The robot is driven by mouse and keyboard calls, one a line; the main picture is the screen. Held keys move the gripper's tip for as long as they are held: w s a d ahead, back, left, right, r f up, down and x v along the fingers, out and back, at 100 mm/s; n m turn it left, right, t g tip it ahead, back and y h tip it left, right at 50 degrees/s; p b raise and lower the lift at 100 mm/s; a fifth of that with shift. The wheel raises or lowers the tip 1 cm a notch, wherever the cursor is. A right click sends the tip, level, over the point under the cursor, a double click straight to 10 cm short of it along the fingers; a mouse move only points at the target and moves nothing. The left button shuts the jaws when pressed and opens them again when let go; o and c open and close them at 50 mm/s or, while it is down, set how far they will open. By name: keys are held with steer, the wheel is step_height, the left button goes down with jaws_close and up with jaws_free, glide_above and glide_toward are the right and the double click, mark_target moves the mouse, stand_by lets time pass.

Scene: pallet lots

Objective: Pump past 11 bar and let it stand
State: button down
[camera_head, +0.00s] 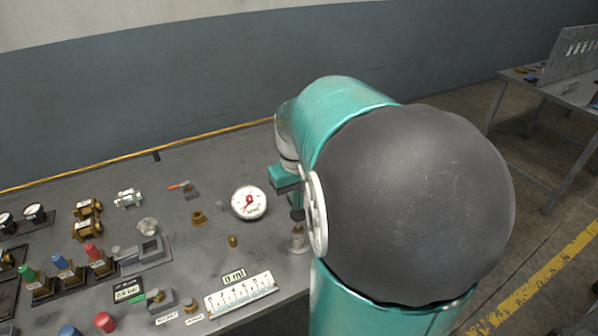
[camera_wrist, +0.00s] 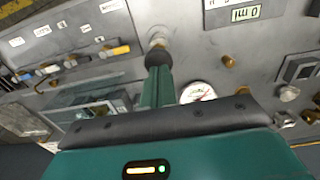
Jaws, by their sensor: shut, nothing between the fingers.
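A white round pressure gauge (camera_head: 249,203) with a red needle stands on the grey bench. Its needle points to the lower left, and the numbers are too small to read. Part of the gauge (camera_wrist: 198,92) shows behind my gripper in the wrist view. A small silver plunger-like fitting (camera_head: 298,242) stands right of the gauge, and its round top (camera_wrist: 157,42) also shows in the wrist view. My gripper (camera_head: 297,213) is shut and empty, pointing down over this fitting. The fingertips (camera_wrist: 158,62) are at its top; I cannot tell whether they touch. My arm hides the bench behind it.
Brass fittings (camera_head: 87,229), coloured knobs (camera_head: 105,321) and a grey block (camera_head: 145,255) fill the left. A yellow rod (camera_head: 130,157) runs along the back. Another table (camera_head: 540,85) stands far right.

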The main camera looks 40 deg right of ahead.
mark_target(297, 213)
step_height(297, 213, up, 9)
steer(key=shift+w, duration=0.15)
steer(key=shift+r, duration=0.1)
stand_by(0.8)
